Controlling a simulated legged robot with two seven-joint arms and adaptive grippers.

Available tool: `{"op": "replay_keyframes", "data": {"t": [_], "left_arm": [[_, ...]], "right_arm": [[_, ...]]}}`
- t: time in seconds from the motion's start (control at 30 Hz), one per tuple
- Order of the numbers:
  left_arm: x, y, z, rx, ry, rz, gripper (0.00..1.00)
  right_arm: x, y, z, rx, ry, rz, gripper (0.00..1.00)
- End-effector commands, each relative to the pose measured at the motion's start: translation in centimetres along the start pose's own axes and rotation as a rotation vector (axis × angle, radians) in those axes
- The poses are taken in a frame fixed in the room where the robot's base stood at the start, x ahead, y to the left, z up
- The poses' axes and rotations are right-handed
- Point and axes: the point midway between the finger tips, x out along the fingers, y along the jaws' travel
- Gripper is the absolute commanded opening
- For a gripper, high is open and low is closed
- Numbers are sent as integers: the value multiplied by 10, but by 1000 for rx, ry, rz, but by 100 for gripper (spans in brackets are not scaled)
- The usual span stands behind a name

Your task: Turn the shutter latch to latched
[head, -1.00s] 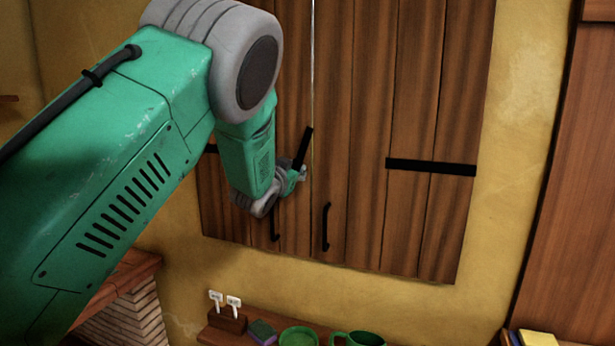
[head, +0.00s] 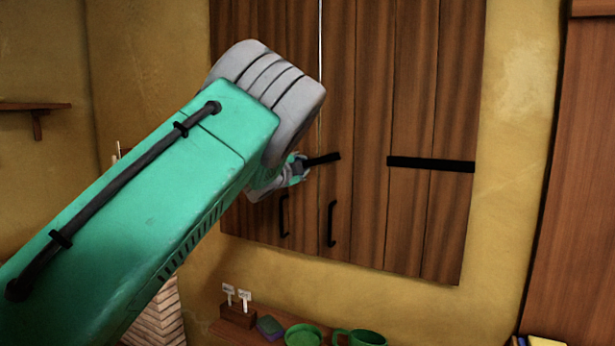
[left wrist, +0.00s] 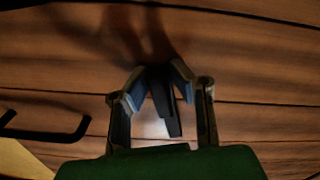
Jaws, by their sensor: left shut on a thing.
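The wooden shutter (head: 375,110) has two leaves with a thin bright gap between them. The black shutter latch (head: 323,159) is a bar near the gap, lying close to level and tilted slightly up to the right. Its right end reaches across the gap onto the right leaf. My left gripper (head: 301,166) is at the latch's left end, and the arm hides part of the left leaf. In the left wrist view the fingers are shut on the dark latch (left wrist: 165,105), with the shutter boards behind. My right gripper is not in view.
Two black handles (head: 284,216) (head: 332,224) hang below the latch, one on each leaf. A black strap (head: 430,164) crosses the right leaf. Below is a shelf with a green plate (head: 303,335) and a green mug (head: 360,338).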

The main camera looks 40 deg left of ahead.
Motion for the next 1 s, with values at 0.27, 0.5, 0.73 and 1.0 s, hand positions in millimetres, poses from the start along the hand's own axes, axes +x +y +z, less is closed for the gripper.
{"op": "replay_keyframes", "data": {"t": [0.27,0.5,0.73,1.0], "left_arm": [[3,4,-10,242,19,-3,0],[4,5,-11,386,16,0,0],[4,6,-12,460,18,4,0],[4,7,-12,482,18,7,0]], "right_arm": [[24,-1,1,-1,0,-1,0],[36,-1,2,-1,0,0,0],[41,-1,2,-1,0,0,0],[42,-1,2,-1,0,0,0]]}}
